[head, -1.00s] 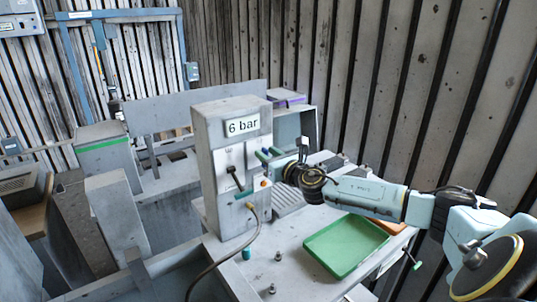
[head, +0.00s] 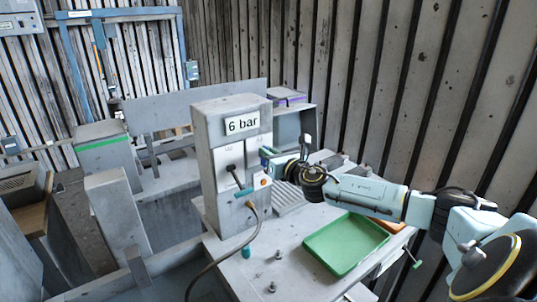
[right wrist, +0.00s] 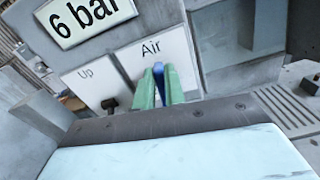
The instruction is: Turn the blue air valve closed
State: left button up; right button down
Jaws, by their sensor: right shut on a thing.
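The blue air valve (right wrist: 158,72) shows in the right wrist view on the white panel marked "Air" (right wrist: 152,50). Only a narrow part of it shows between the green fingers. My right gripper (right wrist: 160,78) is shut on it, one finger on each side. In the head view my right gripper (head: 266,158) reaches from the right to the front of the grey housing (head: 222,130), and the valve there is mostly hidden. How far the valve is turned cannot be told. My left gripper is not in view.
A black lever (head: 236,175) sits left of the valve, by the "Up" panel (right wrist: 88,80). A "6 bar" display (head: 242,124) is above. A brown hose (head: 250,225) hangs from the housing front. A green tray (head: 345,243) lies on the table at the right.

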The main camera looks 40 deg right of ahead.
jog(key=shift+s+d+f+m+p, duration=0.15)
jog(key=shift+d+f+m, duration=0.15)
jog(key=shift+m, duration=2.4)
jog(key=shift+w+d+f+m+p, duration=0.1)
jog(key=shift+d+f+m, duration=0.25)
jog(key=shift+m, duration=2.35)
jog(key=shift+s+d+f+m+p, duration=0.15)
jog(key=shift+d+f+m, duration=0.15)
jog(key=shift+m, duration=2.4)
jog(key=shift+w+f+m, duration=0.1)
jog(key=shift+m, duration=0.2)
jog(key=c, duration=1.5)
grip_release()
jog(key=shift+o, duration=0.2)
